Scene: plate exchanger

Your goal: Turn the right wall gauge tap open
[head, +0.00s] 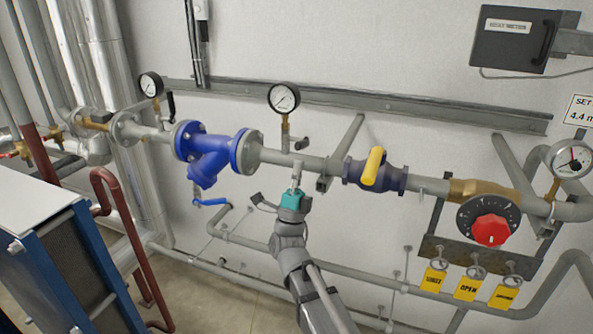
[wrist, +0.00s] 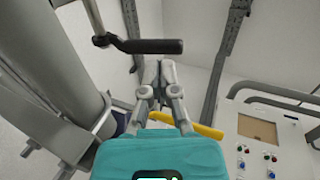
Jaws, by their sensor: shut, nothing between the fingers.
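The middle gauge (head: 284,97) has a white dial and stands on a thin stem above the pipe. Its tap has a short black lever (head: 301,144), which points right across the stem. In the wrist view the black lever (wrist: 150,46) lies crosswise near the top. My gripper (head: 296,168) is just below the lever in the head view. In the wrist view my gripper (wrist: 160,68) has its fingers together and empty, tips close beneath the lever. I cannot tell whether they touch it.
A blue strainer (head: 208,153) is left on the pipe, and a valve with a yellow handle (head: 373,166) is right. The left gauge (head: 150,85) has a black lever (head: 171,104) pointing up. A red knob (head: 490,230) is at far right. A wall rail (head: 400,114) runs behind.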

